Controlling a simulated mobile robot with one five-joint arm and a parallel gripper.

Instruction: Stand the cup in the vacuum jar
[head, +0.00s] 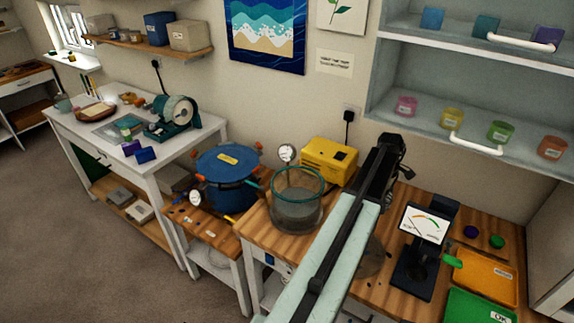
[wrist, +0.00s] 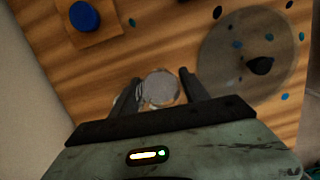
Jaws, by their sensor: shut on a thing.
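The vacuum jar (head: 297,212) is a clear round vessel with a teal rim, standing open on the wooden bench in the head view. In the wrist view my gripper (wrist: 160,78) is shut on the cup (wrist: 160,90), a small pale, round cup seen from above between the two dark fingers. Wooden bench top shows below it. In the head view the gripper end is dark and right of the jar, and my arm hides the cup. A clear round lid with a black knob (wrist: 258,65) lies on the bench to the right in the wrist view.
A yellow pump box (head: 329,160) and a pressure gauge (head: 287,153) stand behind the jar. A blue pot (head: 227,180) is left. A dial instrument (head: 424,228), orange tray (head: 485,277) and green tray (head: 470,308) are right. A shelf hangs above.

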